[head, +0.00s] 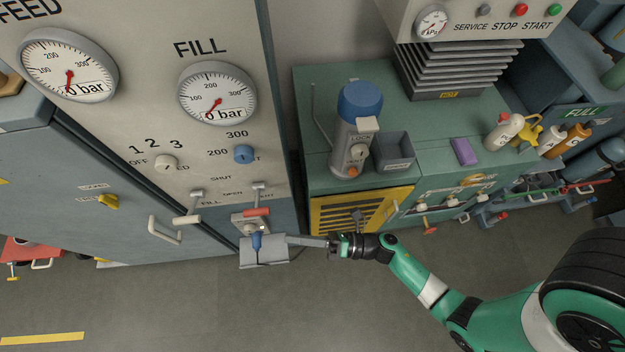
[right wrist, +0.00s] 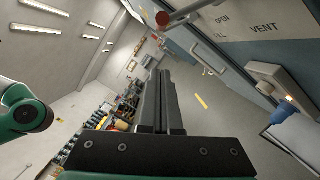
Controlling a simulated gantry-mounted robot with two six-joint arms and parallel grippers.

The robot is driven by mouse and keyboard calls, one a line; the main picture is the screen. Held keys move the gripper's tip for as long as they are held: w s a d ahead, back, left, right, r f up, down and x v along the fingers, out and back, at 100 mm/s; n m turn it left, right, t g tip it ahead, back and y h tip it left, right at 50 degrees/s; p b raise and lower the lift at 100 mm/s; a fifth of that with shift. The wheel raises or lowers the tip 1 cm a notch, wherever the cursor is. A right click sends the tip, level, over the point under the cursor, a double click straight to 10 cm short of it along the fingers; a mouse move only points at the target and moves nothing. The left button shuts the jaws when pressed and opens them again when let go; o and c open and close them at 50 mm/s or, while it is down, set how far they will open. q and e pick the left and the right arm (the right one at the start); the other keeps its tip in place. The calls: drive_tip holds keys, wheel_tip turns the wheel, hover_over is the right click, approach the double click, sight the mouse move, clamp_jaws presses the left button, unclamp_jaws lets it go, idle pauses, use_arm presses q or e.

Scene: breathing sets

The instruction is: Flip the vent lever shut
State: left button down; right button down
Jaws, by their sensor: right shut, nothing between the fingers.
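The vent lever (head: 257,212) has a red handle on a metal arm and sits at the lower right of the filling panel. Its handle hangs down and out from the pivot, by the OPEN mark. In the right wrist view its red end (right wrist: 163,18) shows at the top, near the printed VENT label (right wrist: 264,28). My right gripper (head: 293,239) is shut and empty, its fingers pointing left, just right of and below the red handle, apart from it. In the right wrist view the closed fingers (right wrist: 160,76) point ahead. My left gripper is in neither view.
A white-handled lever (head: 187,219) is left of the red one. A blue hose fitting (head: 257,242) and grey bracket (head: 262,260) sit below it, close to my fingers. A green bench (head: 318,120) stands right of the panel. The floor in front is clear.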

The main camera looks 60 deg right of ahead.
drive_tip(key=shift+v, duration=2)
drive_tip(key=shift+a, duration=0.1)
